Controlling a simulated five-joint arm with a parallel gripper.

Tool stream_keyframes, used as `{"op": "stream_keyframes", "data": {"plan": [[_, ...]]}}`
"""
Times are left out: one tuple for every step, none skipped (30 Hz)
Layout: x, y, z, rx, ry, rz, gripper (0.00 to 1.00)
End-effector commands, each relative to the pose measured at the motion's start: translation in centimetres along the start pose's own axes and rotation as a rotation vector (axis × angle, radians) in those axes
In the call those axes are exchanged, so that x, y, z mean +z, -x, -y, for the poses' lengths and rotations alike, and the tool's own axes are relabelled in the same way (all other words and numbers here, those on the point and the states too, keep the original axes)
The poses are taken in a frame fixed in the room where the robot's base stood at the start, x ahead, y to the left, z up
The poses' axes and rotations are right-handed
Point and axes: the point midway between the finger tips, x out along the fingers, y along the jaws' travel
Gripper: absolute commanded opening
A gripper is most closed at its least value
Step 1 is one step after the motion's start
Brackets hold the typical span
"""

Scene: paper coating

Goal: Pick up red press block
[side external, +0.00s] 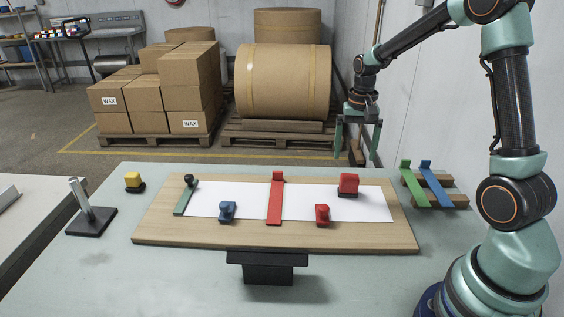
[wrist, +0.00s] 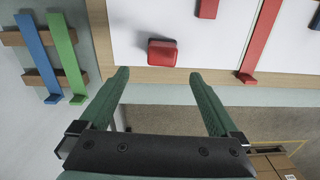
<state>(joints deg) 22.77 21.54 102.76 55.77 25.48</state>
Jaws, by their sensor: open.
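A red block (side external: 348,183) with a dark base, which I take as the red press block, stands at the back right of the white paper on the wooden board (side external: 190,237). In the wrist view the red block (wrist: 162,52) lies just beyond the fingertips, roughly centred between them. My gripper (side external: 357,153) is open and empty, raised above and behind the table's far edge. Its two green fingers (wrist: 158,73) are spread apart and touch nothing. A smaller red piece (side external: 322,214) sits nearer the front; part of it shows in the wrist view (wrist: 208,8).
A red strip (side external: 275,203) crosses the paper left of the block. A blue piece (side external: 227,210) and a green strip (side external: 186,197) lie further left. Green and blue strips (side external: 428,185) rest on a wooden rack at right. A yellow piece (side external: 133,181) and metal post (side external: 82,201) stand left.

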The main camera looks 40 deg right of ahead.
Motion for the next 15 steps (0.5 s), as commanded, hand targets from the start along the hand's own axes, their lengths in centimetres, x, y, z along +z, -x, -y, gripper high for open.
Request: {"op": "stream_keyframes", "data": {"plan": [[0.1,-1.0,0.0,0.002,0.001,0.004,0.97],[0.1,-1.4,0.0,0.002,0.001,0.004,0.97],[0.1,-2.0,0.0,0.002,0.002,0.004,0.97],[0.1,-2.4,0.0,0.002,0.002,0.003,0.97],[0.1,-2.7,0.0,0.001,0.002,0.002,0.97],[0.1,-3.0,0.0,0.001,0.002,0.002,0.97],[0.1,-3.2,0.0,0.001,0.002,0.002,0.97],[0.1,-3.4,0.0,0.0,0.002,0.001,0.97],[0.1,-3.5,0.1,0.0,0.002,0.0,0.97],[0.1,-3.7,0.1,0.0,0.003,0.0,0.97],[0.1,-3.9,0.1,0.0,0.003,0.001,0.97],[0.2,-4.3,0.1,0.001,0.003,0.001,0.97],[0.3,-4.7,0.1,0.001,0.003,0.002,0.97],[0.4,-5.2,0.2,0.002,0.003,0.003,0.97],[0.5,-5.8,0.2,0.002,0.003,0.003,0.97]]}}
